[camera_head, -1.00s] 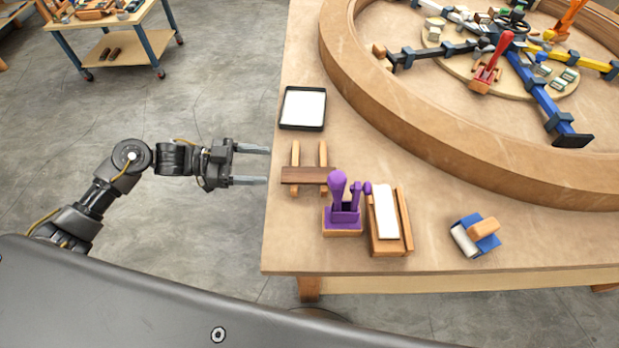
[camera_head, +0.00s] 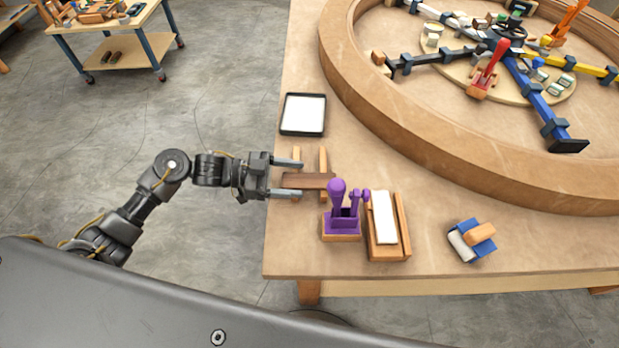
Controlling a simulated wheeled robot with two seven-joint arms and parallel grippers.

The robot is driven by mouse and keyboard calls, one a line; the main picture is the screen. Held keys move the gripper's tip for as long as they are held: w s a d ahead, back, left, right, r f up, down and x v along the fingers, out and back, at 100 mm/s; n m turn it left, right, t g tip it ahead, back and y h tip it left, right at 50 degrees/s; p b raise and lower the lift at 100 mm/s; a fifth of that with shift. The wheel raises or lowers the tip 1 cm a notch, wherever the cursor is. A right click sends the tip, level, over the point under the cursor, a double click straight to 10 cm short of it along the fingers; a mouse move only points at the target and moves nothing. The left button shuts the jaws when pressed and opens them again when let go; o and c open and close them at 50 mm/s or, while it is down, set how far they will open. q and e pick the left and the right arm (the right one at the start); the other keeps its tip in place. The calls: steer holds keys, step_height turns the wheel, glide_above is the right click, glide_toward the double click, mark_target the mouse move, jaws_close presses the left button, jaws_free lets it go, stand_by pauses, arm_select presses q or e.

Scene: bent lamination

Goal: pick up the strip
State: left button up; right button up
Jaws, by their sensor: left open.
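The strip (camera_head: 318,181) is a dark brown wooden bar lying across two lighter wooden rails (camera_head: 323,158) near the left edge of the workbench. My left gripper (camera_head: 288,178) is open, with its two grey fingers pointing right. In the picture, one finger lies above the strip's left end and the other below it. The left end of the strip shows between the fingers; I cannot tell whether they touch it. My right gripper is not in view.
A purple clamp-like tool (camera_head: 343,215) stands just below the strip, beside a wooden holder with a white pad (camera_head: 384,218). A black-rimmed white tray (camera_head: 303,115) lies above. A blue roller tool (camera_head: 470,239) is at right. A large curved wooden form (camera_head: 430,135) fills the upper right.

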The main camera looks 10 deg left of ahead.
mark_target(309, 181)
arm_select(q)
steer(key=shift+x, duration=1.45)
steer(key=shift+f, duration=0.1)
steer(key=shift+c, duration=0.5)
steer(key=c, duration=0.9)
steer(key=shift+c, duration=0.3)
